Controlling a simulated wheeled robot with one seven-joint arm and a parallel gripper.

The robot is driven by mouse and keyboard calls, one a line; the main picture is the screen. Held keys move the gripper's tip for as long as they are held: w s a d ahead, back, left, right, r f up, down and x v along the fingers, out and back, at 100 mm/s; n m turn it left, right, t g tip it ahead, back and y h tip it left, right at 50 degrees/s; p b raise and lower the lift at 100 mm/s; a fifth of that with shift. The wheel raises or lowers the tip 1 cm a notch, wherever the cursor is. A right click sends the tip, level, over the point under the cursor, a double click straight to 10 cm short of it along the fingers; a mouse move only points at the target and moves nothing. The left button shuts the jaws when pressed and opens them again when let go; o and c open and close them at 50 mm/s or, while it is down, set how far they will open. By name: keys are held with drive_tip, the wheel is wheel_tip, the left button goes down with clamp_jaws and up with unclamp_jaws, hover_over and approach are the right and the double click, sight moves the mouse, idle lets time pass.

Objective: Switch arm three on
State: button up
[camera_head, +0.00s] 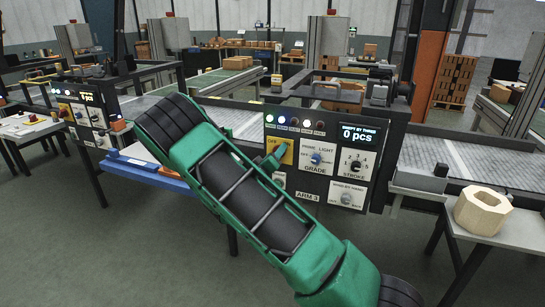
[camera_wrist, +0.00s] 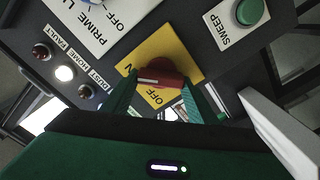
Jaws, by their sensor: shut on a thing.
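The ARM 3 panel (camera_head: 308,196) is in the middle of the head view, with a dark display reading "0 pcs". Its yellow switch plate (camera_head: 288,157) is at the left of the panel, partly covered by my gripper (camera_head: 280,154). In the wrist view the yellow plate (camera_wrist: 184,50) carries a red rotary knob (camera_wrist: 165,68) with a pale mark; an "OFF" label shows below it. My green fingers (camera_wrist: 158,88) are shut on the knob, one on each side. The other label is mostly cut off, and I cannot tell which setting the mark points to.
A green SWEEP button (camera_wrist: 250,11) is near the switch in the wrist view. The GRADE knob (camera_head: 316,158) and STROKE dial (camera_head: 356,166) are to the right. A blue tray edge (camera_head: 148,172) lies left of my arm. A wooden octagonal block (camera_head: 482,209) rests at right.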

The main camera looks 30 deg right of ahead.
drive_tip(key=o, duration=1)
drive_tip(key=shift+f, duration=0.25)
drive_tip(key=shift+o, duration=0.2)
drive_tip(key=shift+r, duration=0.1)
drive_tip(key=v, duration=1)
drive_tip(key=shift+s+a, duration=0.25)
drive_tip(key=shift+a, duration=0.05)
